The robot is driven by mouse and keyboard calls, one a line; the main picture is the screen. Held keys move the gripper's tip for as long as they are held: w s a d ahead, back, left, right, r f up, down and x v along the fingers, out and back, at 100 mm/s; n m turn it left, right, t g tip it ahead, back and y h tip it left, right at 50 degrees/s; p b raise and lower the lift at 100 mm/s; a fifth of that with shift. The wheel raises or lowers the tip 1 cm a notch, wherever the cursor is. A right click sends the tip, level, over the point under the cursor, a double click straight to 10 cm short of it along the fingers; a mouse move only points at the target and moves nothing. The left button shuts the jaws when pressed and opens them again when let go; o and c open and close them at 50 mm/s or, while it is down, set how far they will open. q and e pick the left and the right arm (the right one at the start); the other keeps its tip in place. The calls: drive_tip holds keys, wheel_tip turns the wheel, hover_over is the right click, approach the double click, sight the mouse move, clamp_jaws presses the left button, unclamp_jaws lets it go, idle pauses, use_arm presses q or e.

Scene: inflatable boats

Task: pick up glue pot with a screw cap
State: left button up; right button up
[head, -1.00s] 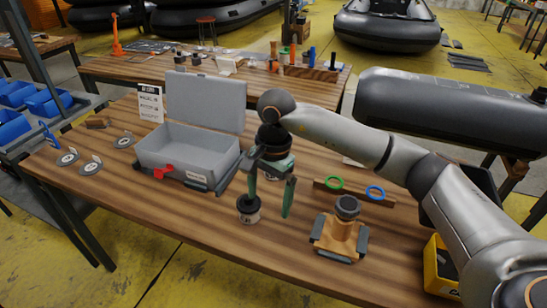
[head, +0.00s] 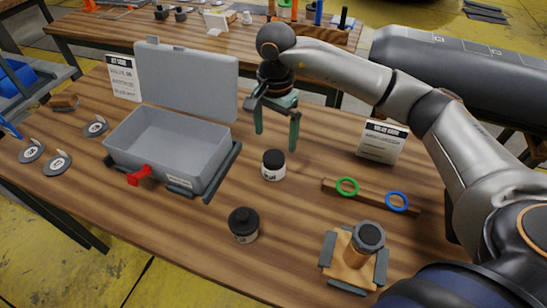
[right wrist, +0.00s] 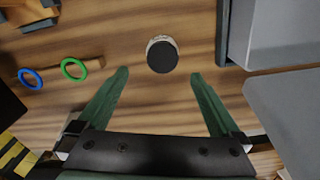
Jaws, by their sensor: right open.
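Two small pots with black caps stand upright on the wooden table. The farther one (head: 273,165) has a white label and stands right of the grey box. The nearer one (head: 243,225) stands closer to the front edge. I cannot read which is the glue pot. My right gripper (head: 277,140) is open and empty, fingers pointing down, above and just behind the farther pot. In the right wrist view one black-capped pot (right wrist: 162,54) shows from above, ahead of and between the open fingertips (right wrist: 158,75), not touching them. My left gripper is not in view.
Right are a wooden bar with a green ring (head: 347,187) and a blue ring (head: 396,202), an orange-tan fixture (head: 352,268), and a sign (head: 382,142). Several discs lie far left.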

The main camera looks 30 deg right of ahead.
sight(274, 157)
wheel_tip(274, 157, down, 5)
drive_tip(key=shift+s+r, duration=0.15)
drive_tip(key=shift+w+f+p, duration=0.2)
drive_tip(key=shift+f+p, duration=0.1)
drive_tip(key=shift+f, duration=1.25)
drive_tip(key=shift+w+f+p, duration=0.2)
drive_tip(key=shift+f+p, duration=0.05)
drive_tip(key=shift+f, duration=1.3)
drive_tip(key=c, duration=1.4)
drive_tip(key=shift+r, duration=0.15)
